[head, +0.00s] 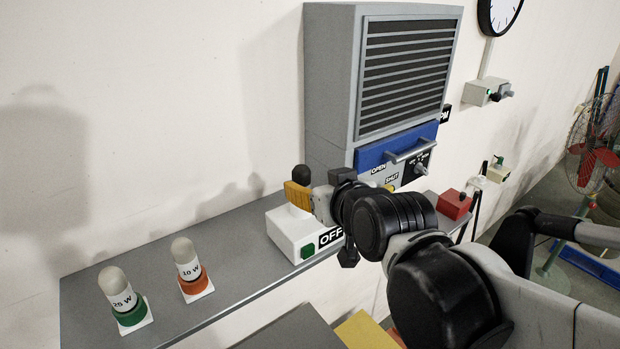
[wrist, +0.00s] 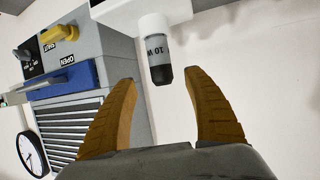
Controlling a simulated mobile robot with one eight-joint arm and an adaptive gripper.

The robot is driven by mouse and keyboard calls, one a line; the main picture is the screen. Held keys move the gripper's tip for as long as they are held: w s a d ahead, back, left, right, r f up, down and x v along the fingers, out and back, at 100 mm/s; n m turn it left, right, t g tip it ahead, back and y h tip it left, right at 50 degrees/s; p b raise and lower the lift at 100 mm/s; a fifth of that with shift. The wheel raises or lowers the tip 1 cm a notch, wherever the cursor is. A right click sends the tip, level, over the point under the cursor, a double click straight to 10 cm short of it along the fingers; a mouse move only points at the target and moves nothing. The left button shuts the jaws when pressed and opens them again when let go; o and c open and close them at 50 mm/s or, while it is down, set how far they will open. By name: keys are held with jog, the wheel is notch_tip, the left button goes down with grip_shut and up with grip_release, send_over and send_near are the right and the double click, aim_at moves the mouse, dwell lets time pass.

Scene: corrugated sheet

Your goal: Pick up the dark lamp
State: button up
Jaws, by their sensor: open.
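The dark lamp (wrist: 160,48) has a white base part, a grey band marked "10 W" and a dark end. It stands in a white box (head: 291,238) marked "OFF" on the shelf. In the head view its dark top (head: 299,174) shows above my orange finger, which hides its middle. My gripper (wrist: 159,76) is open in the wrist view, with the lamp's dark end between and just beyond the two fingertips. No contact shows. In the head view my gripper (head: 299,194) is at the lamp, with the second finger not clearly seen.
Two pale lamps, one with a green base (head: 121,296) and one with an orange base (head: 189,270), stand on the grey shelf (head: 232,236) at left. A grey louvred cabinet (head: 333,88) with a blue handle panel rises close behind. A red box (head: 454,204) sits at right.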

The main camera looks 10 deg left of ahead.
aim_at(304, 181)
jog(key=p+x, duration=0.1)
jog(key=x, duration=0.6)
jog(key=shift+a+p, duration=0.15)
jog(key=shift+p, duration=0.2)
jog(key=shift+s, duration=0.1)
jog(key=c, duration=1.3)
